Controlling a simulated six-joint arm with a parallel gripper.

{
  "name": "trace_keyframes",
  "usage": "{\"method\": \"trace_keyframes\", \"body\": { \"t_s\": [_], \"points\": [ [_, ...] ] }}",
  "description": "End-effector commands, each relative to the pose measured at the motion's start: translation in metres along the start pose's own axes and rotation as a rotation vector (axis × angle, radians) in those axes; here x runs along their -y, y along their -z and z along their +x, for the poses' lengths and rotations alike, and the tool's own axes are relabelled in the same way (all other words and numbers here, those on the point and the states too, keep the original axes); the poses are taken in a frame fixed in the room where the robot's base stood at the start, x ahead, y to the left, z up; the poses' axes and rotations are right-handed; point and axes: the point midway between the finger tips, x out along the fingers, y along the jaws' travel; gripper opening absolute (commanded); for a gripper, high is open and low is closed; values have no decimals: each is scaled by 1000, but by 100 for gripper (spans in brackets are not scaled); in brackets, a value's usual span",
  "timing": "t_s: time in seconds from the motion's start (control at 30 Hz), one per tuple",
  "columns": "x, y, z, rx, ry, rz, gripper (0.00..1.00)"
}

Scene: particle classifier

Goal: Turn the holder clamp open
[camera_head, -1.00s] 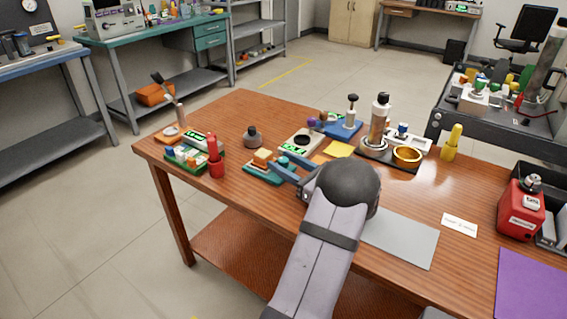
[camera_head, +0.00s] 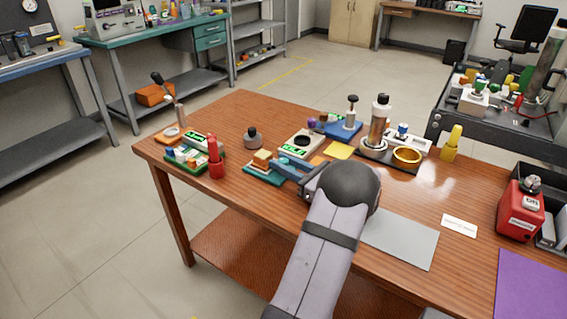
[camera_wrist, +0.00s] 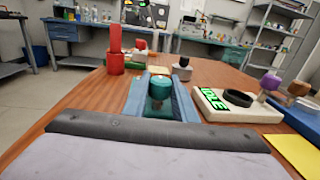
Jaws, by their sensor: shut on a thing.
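The holder (camera_head: 262,171) is a low teal base near the table's left front, with a tan block (camera_head: 263,155) on top. In the wrist view a teal round knob (camera_wrist: 160,87), which looks like the clamp, stands between my blue-grey fingers. My gripper (camera_head: 283,169) reaches to the holder from the right in the head view. It also shows in the wrist view (camera_wrist: 160,92), shut on the teal knob. My fingers hide part of the holder, so the clamp's exact angle cannot be told.
A red bottle (camera_head: 216,160) stands left of the holder, and a small grey weight (camera_head: 252,138) behind it. A white device (camera_head: 300,143) with a black ring and green display reading IDLE sits close to its right. A grey mat (camera_head: 402,238) lies on the right.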

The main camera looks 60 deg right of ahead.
Motion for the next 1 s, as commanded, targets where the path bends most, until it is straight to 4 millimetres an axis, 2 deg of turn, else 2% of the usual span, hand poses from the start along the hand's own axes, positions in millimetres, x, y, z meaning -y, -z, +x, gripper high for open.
{"method": "trace_keyframes", "body": {
  "t_s": [0.5,1.0],
  "points": [
    [1,2,-1,-2,-284,-1,2],
    [0,2,0,-2,-456,0,2]
  ]
}}
